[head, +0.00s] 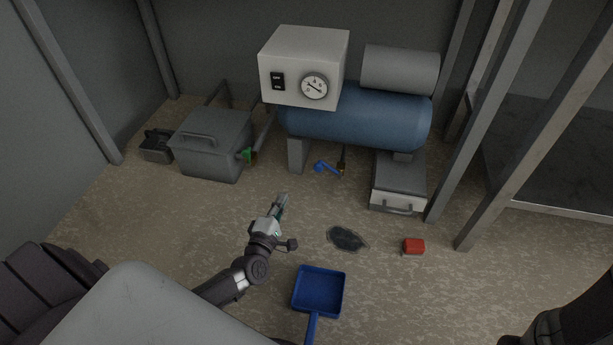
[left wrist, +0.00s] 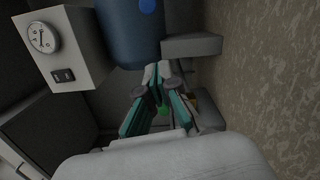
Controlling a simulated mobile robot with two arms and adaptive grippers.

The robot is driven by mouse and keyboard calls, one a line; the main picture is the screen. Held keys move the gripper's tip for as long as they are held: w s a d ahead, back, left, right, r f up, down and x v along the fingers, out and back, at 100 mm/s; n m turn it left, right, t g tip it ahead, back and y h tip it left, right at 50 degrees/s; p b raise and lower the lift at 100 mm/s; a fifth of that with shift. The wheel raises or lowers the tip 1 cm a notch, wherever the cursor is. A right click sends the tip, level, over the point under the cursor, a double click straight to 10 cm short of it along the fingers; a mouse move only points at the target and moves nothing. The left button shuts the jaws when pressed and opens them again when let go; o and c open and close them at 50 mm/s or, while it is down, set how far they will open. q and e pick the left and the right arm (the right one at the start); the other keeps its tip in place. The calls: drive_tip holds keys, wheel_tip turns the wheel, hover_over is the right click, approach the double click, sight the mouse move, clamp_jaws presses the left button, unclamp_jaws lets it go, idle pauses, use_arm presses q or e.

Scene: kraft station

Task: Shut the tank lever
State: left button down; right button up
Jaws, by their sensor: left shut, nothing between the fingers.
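The blue tank (head: 355,118) lies on its side at the back. A small bright blue lever (head: 323,167) with a brass-coloured fitting sits under it, close to the floor. My left gripper (head: 282,199) is shut and empty above the floor, in front of the lever and apart from it. In the left wrist view the shut fingertips (left wrist: 158,68) point at the tank (left wrist: 128,38). A bright blue patch (left wrist: 147,5) shows at that view's top edge; I cannot tell if it is the lever. My right gripper is out of view.
A white control box (head: 300,65) with a gauge stands over the tank. A grey bin (head: 212,145) with a green handle (head: 246,154) is left. A drawer unit (head: 398,185), red block (head: 413,246), dark puddle (head: 347,238) and blue dustpan (head: 318,290) are nearby. Metal posts stand right.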

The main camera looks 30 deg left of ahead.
use_arm(q)
drive_tip(key=w+d+b, duration=0.2)
drive_tip(key=w+b, duration=0.3)
drive_tip(key=w, duration=0.6)
drive_tip(key=shift+w+r+b, duration=0.2)
drive_tip(key=shift+r+b, duration=0.2)
